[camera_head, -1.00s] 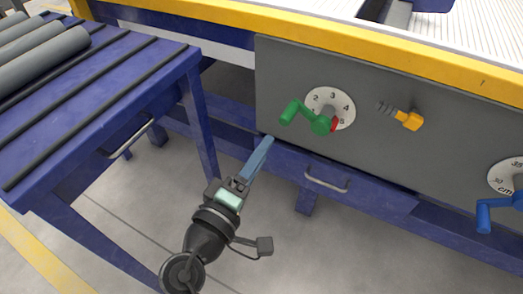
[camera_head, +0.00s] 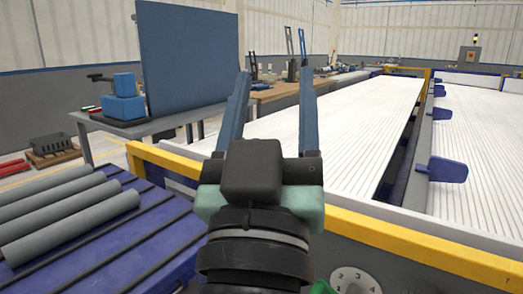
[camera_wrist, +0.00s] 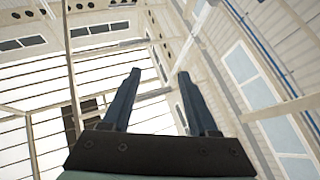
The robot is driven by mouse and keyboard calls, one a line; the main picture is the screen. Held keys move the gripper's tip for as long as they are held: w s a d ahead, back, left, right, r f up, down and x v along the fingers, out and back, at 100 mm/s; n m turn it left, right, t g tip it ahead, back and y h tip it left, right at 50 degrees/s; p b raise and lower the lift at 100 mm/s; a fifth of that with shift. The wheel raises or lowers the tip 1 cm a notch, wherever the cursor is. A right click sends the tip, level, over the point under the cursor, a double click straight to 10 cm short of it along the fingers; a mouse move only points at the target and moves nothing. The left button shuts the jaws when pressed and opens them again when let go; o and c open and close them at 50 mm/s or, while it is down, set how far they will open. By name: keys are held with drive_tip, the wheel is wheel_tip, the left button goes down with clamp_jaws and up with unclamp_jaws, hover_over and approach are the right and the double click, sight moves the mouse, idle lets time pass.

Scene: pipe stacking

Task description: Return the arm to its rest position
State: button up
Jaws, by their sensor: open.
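My gripper (camera_head: 272,108) is raised in the middle of the head view, its two blue fingers pointing up and spread apart. Nothing is between them. The wrist view shows the same open gripper (camera_wrist: 156,88) against the hall's roof and walls. My arm's dark wrist fills the bottom middle of the head view and hides part of the machine behind it.
Several grey pipes (camera_head: 65,213) lie on the blue rack (camera_head: 130,260) at left. The machine's yellow rail (camera_head: 400,243) and white slatted bed (camera_head: 350,115) spread behind and right. A numbered dial (camera_head: 355,281) shows at the bottom. A blue panel (camera_head: 188,60) stands behind.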

drive_tip(key=s+a+r+t+y+p, duration=0.1)
drive_tip(key=s+r+t+y+p, duration=0.4)
drive_tip(key=r, duration=0.6)
wheel_tip(320, 180, up, 35)
drive_tip(key=g+h+p, duration=0.2)
drive_tip(key=p, duration=3.1)
drive_tip(key=shift+s, duration=0.35)
drive_tip(key=shift+a+f, duration=0.1)
